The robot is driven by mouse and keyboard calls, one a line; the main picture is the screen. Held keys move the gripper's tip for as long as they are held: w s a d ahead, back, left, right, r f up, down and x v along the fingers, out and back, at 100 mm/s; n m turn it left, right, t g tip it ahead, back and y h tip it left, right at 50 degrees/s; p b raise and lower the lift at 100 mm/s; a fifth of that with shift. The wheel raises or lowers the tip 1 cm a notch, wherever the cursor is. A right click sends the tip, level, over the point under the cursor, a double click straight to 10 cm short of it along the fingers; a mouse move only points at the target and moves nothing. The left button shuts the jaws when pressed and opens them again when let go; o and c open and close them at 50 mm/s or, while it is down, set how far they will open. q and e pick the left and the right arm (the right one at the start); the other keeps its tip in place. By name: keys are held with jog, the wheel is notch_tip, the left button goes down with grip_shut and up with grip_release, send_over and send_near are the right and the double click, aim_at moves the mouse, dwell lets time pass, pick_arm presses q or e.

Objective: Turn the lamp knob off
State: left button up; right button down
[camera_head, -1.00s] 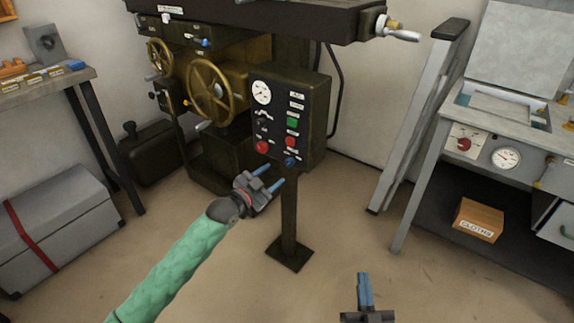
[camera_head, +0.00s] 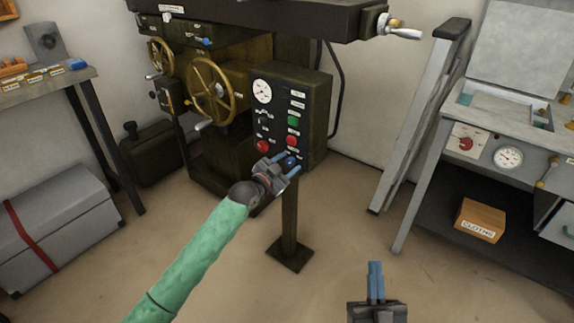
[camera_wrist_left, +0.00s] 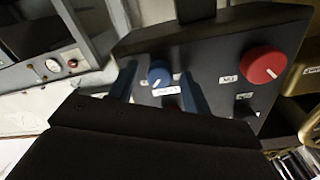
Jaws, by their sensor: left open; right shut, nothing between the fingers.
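The dark control panel (camera_head: 312,115) carries a small blue knob (camera_head: 291,160) at its lower right corner. I cannot read which knob is labelled for the lamp. In the left wrist view the blue knob (camera_wrist_left: 160,74) has a white pointer line and a white label beside it. My left gripper (camera_head: 289,165) is open in front of the panel's lower edge. In the left wrist view its blue fingers (camera_wrist_left: 157,86) appear on either side of the blue knob; contact cannot be told. My right gripper (camera_head: 376,270) is shut and empty, low at the front.
A red knob (camera_wrist_left: 262,64) sits beside the blue one on the panel. A green button (camera_head: 293,121), a gauge (camera_head: 261,91) and a brass handwheel (camera_head: 211,91) are nearby. A post (camera_head: 290,215) stands under the panel. The floor in front is clear.

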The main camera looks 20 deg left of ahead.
pick_arm(q)
jog(key=c, duration=1)
